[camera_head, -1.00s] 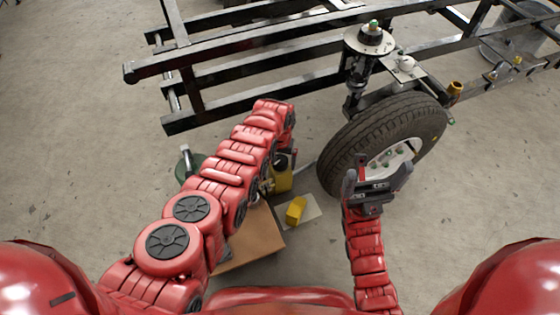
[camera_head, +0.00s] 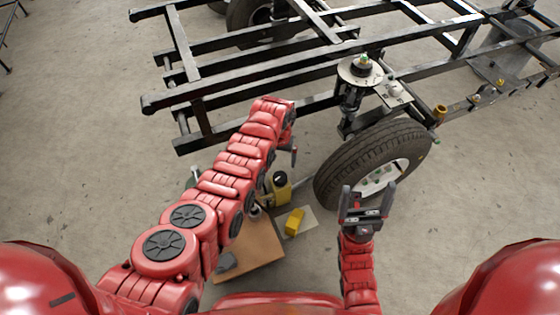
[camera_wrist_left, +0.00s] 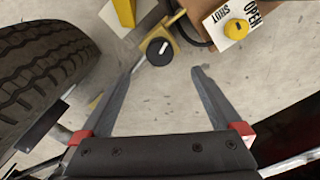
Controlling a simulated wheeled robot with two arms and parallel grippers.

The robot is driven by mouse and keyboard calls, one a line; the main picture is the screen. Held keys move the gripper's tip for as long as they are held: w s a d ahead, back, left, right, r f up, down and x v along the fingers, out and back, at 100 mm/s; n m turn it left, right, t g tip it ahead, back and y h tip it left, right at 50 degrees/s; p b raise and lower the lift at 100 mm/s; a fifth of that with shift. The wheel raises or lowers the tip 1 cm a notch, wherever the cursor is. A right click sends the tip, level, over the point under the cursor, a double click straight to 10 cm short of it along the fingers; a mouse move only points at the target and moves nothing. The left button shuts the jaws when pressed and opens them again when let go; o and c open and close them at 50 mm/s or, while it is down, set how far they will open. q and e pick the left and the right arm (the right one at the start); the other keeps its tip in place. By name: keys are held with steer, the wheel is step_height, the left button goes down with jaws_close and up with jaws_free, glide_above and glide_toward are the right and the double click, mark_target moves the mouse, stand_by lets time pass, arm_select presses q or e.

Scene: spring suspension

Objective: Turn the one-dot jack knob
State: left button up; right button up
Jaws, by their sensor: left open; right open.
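A black round knob with a white mark (camera_wrist_left: 158,50) sits on a yellow body in the left wrist view, just beyond the gap between my left fingertips. A yellow knob (camera_wrist_left: 237,28) sits on a white plate lettered OPEN and SHUT, at the upper right there. I cannot make out dots on either knob. The yellow body with a black top (camera_head: 281,190) stands beside the tyre in the head view. My left gripper (camera_wrist_left: 170,70) is open and empty; in the head view the arm mostly hides it. My right gripper (camera_head: 368,196) is open and empty before the wheel.
The wheel's tyre (camera_head: 340,178) stands close on the right of the yellow body. The black frame (camera_head: 215,88) spans the back. A brown box (camera_head: 258,245) and a yellow block (camera_head: 294,221) on a pale sheet lie in front.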

arm_select(q)
step_height(320, 180, up, 4)
steer(key=shift+r+p, duration=0.25)
steer(key=shift+p, duration=0.4)
